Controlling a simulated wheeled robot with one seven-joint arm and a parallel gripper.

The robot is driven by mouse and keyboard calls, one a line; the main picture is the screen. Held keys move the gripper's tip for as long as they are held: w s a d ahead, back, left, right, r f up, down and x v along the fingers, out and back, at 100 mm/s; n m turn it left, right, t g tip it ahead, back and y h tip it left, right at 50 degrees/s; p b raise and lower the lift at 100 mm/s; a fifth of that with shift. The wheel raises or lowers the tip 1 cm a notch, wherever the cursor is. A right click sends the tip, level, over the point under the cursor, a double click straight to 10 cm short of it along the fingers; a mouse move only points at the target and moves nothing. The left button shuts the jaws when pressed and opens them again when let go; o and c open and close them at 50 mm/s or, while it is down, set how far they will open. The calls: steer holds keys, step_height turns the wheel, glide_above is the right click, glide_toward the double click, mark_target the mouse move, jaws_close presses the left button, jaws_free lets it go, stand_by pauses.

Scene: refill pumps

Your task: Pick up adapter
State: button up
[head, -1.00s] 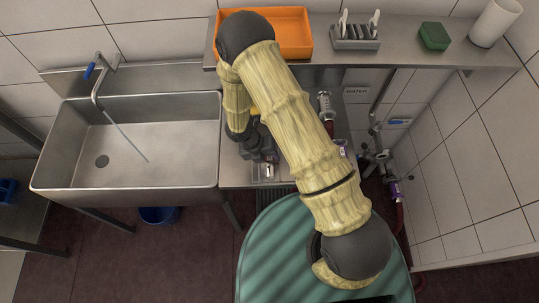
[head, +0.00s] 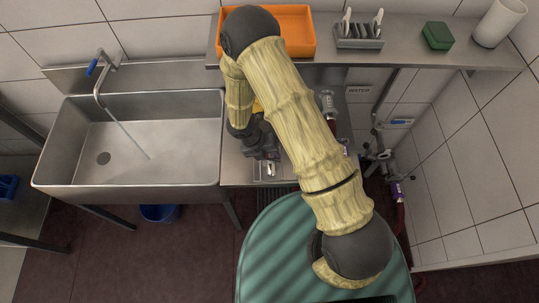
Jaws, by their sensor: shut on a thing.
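My gripper (head: 266,161), dark grey, points down over the steel counter to the right of the sink. It is shut on a small pale metal piece (head: 269,170), which appears to be the adapter. Only a little of this piece shows at the fingertips, and the gripper and forearm hide the rest. I cannot tell whether it still touches the surface below it.
A steel sink (head: 140,172) with a running tap stands left. An orange tray (head: 298,45), a grey rack (head: 359,43) and a green block (head: 438,36) sit on the shelf. Pipes and a hose fitting (head: 328,104) stand right of my arm.

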mark_target(275, 159)
step_height(275, 159, up, 9)
steer(key=shift+r+b, duration=0.2)
steer(key=shift+b, duration=0.45)
steer(key=m+g, duration=0.1)
steer(key=m, duration=0.1)
steer(key=s+d+m, duration=0.1)
steer(key=m, duration=0.1)
steer(key=shift+s+d+m+g, duration=0.1)
steer(key=shift+m+g, duration=0.2)
steer(key=shift+g, duration=0.1)
steer(key=m, duration=0.2)
steer(key=m+g+y, duration=0.1)
steer(key=m, duration=0.2)
steer(key=shift+s+d+m+g+y, duration=0.3)
steer(key=shift+s+d+y, duration=0.05)
steer(key=shift+d+y, duration=0.05)
steer(key=w+d+r+m+t+y, duration=0.1)
steer(key=w+d+m+t+y, duration=0.2)
steer(key=m, duration=1.2)
steer(key=w+d+r+m+t+y, duration=0.2)
steer(key=w+d+m, duration=0.4)
steer(key=m, duration=1)
steer(key=shift+d+r+t+y, duration=0.3)
steer(key=shift+d+t+y, duration=0.1)
steer(key=shift+d+y, duration=0.45)
steer(key=shift+a, duration=0.1)
